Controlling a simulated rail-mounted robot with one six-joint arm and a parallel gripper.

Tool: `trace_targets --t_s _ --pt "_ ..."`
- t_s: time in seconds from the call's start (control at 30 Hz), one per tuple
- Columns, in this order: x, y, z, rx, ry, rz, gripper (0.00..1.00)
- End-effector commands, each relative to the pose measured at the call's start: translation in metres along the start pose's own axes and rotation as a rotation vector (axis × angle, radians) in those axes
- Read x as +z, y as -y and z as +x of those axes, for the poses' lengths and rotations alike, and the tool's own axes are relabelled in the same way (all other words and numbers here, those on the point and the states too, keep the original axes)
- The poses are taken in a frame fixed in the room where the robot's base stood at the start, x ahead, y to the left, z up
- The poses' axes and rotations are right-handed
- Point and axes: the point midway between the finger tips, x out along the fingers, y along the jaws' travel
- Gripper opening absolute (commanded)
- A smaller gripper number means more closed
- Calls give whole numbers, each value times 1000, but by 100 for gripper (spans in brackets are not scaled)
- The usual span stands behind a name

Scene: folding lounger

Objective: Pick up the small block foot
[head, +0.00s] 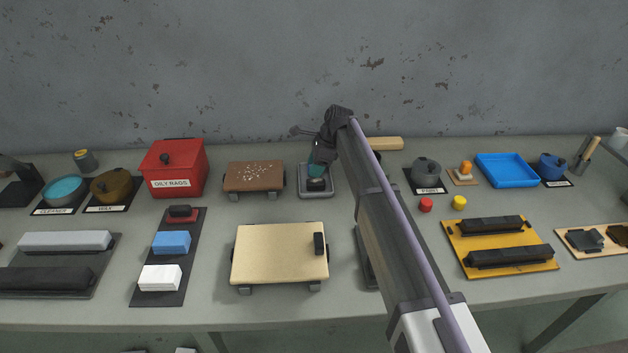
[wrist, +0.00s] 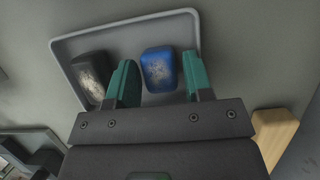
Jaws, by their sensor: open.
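Two small rounded blocks, likely feet, lie in a shallow grey tray (wrist: 78,45). One is a blue block (wrist: 158,66) with a worn, pale-flecked face. The other is a black block (wrist: 93,74) with a pale scuffed patch, near the tray's left side. My gripper (wrist: 160,78) is open, its green fingers on either side of the blue block in the wrist view. The black block is outside the left finger. Contact with the blue block cannot be told. In the head view my gripper (head: 317,168) is over the tray (head: 316,194) and hides much of it.
A brown board (head: 254,177) stands left of the tray, and a cream board on feet (head: 275,255) is in front. A grey lidded pot (head: 426,171) stands to the right. A wooden block (head: 387,143) lies behind. The bench is crowded around the tray.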

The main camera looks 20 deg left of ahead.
Motion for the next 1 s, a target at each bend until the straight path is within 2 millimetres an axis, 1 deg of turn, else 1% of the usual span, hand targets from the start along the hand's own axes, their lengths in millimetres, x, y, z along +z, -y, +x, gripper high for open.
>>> trace_targets --t_s 0.17,0.5,0.57,0.77,0.83,0.93,1.0 --pt "1 0 -1 0 0 0 47" --pt "1 0 -1 0 0 0 15" --pt "1 0 -1 0 0 0 11" --pt "1 0 -2 0 0 0 11" --pt "3 0 -7 0 0 0 11" --pt "9 0 -22 0 0 0 11" --pt "16 0 -37 0 0 0 11"
